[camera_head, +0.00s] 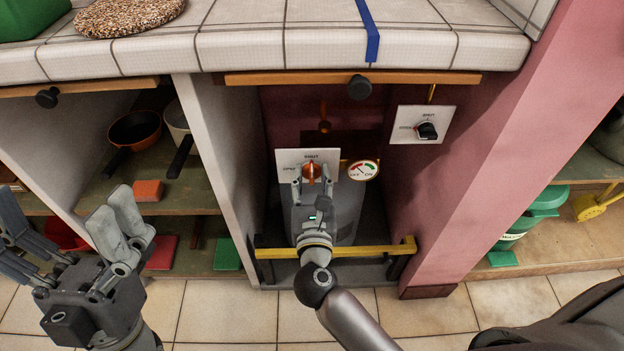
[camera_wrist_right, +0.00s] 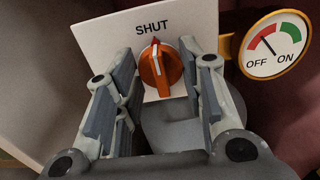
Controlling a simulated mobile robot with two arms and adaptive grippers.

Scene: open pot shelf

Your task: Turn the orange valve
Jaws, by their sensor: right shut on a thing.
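The orange valve (camera_head: 312,172) is a knob on a white plate (camera_head: 287,157) inside the open bay below the counter. In the right wrist view the orange valve (camera_wrist_right: 160,68) stands below the word SHUT, its red mark pointing up at that word. My right gripper (camera_head: 312,185) is shut on the knob, a finger at each side; these fingers also show in the right wrist view (camera_wrist_right: 164,85). A round gauge (camera_wrist_right: 275,45) beside the plate has its needle on the red side, by OFF. My left gripper (camera_head: 62,215) is open and empty at the lower left, away from the valve.
A yellow rail (camera_head: 375,250) crosses the bay's lower front. Shelves with pans (camera_head: 135,128) are at left, behind a pale partition (camera_head: 222,150). A pink pillar (camera_head: 500,150) is at right.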

